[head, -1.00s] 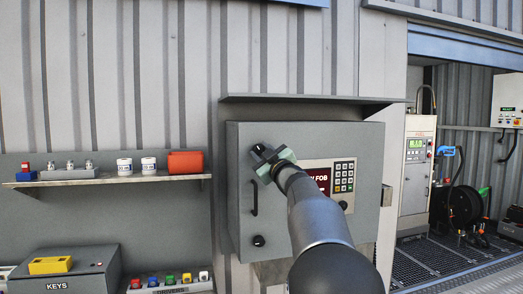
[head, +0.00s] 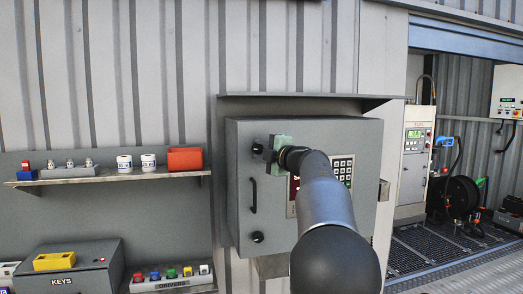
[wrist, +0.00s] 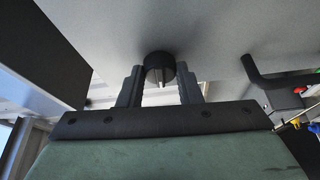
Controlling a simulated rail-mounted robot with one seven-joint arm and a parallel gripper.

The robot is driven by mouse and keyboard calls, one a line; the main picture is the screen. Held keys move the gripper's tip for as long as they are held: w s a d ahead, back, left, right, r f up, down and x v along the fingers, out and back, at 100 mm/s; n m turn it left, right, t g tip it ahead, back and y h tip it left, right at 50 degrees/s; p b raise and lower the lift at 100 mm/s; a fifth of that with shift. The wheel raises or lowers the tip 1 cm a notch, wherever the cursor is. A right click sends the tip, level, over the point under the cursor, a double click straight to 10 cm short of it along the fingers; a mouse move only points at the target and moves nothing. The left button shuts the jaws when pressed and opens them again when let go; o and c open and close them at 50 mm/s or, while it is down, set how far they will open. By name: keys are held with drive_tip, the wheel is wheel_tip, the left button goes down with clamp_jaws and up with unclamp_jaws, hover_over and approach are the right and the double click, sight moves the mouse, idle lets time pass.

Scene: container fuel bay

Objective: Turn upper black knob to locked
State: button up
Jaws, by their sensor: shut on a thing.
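The upper black knob (head: 258,147) is at the upper left of the grey cabinet door (head: 236,180). In the wrist view the knob (wrist: 160,66) is round, with a pale pointer mark towards the bottom of the picture. My gripper (head: 262,150) reaches it from the right in the head view. In the wrist view its two dark fingers stand on either side of the knob, shut on it. A lower black knob (head: 257,237) is at the door's lower left. The knob's labels do not show.
A black bar handle (head: 254,195) is on the door between the two knobs. My arm covers part of the display and keypad (head: 343,170). A hood (head: 310,97) juts out above the cabinet. A shelf (head: 110,178) with small items is at the left.

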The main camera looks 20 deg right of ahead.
drive_tip(key=shift+n, duration=0.5)
drive_tip(key=o, duration=1)
drive_tip(key=shift+c, duration=0.2)
drive_tip(key=b+v, duration=0.5)
drive_tip(key=v, duration=1.2)
drive_tip(key=shift+s+r+b, duration=0.25)
drive_tip(key=shift+r+b, duration=0.05)
drive_tip(key=shift+r, duration=0.15)
